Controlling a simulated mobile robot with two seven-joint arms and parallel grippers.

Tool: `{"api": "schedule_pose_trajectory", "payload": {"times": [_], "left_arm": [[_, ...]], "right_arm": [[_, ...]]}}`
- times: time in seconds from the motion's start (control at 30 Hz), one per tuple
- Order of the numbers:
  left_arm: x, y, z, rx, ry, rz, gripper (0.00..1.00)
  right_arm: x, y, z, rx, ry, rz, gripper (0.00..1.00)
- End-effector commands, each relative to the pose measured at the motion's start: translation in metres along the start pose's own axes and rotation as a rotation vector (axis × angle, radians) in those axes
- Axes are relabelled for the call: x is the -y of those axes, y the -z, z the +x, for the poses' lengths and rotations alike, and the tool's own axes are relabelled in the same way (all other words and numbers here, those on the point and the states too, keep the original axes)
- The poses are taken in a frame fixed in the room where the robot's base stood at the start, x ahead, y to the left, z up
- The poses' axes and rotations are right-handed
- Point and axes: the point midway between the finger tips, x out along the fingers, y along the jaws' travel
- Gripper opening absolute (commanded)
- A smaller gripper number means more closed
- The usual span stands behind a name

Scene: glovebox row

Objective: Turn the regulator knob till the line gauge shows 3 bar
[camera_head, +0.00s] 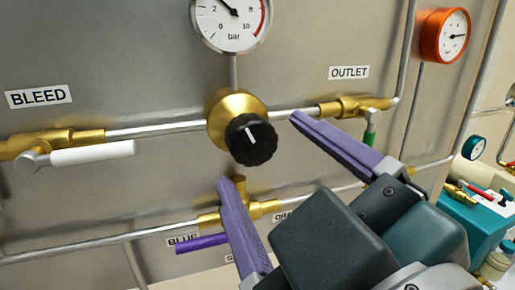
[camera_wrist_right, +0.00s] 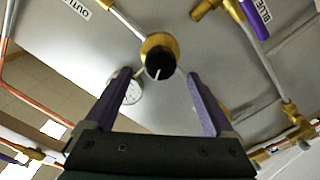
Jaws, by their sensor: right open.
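The black regulator knob (camera_head: 251,139) with a white pointer line sits on a brass regulator body (camera_head: 232,104) on the panel. Its line tilts slightly left of upright. The line gauge (camera_head: 240,36) is above it, its top cut off; its needle points up-left, just past the 2 mark, exact value unclear. My right gripper (camera_head: 260,151) is open, its purple fingers reaching toward the knob from the lower right. In the right wrist view, the knob (camera_wrist_right: 160,63) lies centred ahead, between and beyond the fingertips (camera_wrist_right: 159,75), apparently untouched. My left gripper is not in view.
A white-handled BLEED valve (camera_head: 92,153) is at left and a green-handled OUTLET valve (camera_head: 370,134) at right. A purple-handled valve (camera_head: 203,242) lies below, near the lower finger. An orange gauge (camera_head: 446,35) is upper right. Pipes run along the panel.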

Motion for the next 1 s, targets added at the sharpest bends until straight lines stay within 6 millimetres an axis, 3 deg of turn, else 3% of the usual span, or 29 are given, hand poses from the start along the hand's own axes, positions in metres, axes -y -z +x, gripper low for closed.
{"api": "schedule_pose_trajectory", "payload": {"times": [0.1,0.3,0.8,0.9,0.97,1.0], "left_arm": [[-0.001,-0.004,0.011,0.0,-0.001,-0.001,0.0],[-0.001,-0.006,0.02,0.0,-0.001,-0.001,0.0],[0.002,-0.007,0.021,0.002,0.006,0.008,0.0],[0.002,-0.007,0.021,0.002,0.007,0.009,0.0],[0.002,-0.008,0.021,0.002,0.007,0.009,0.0],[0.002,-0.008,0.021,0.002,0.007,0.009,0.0]], "right_arm": [[0.004,-0.004,-0.025,0.002,0.003,0.001,0.89],[0.003,-0.002,-0.052,0.001,0.002,0.0,0.89],[-0.001,-0.002,-0.061,0.01,0.0,0.003,0.89],[-0.005,-0.024,-0.061,0.095,-0.003,0.04,0.89],[-0.009,-0.052,-0.062,0.207,-0.003,0.09,0.89],[-0.012,-0.076,-0.066,0.307,0.0,0.136,0.89]]}}
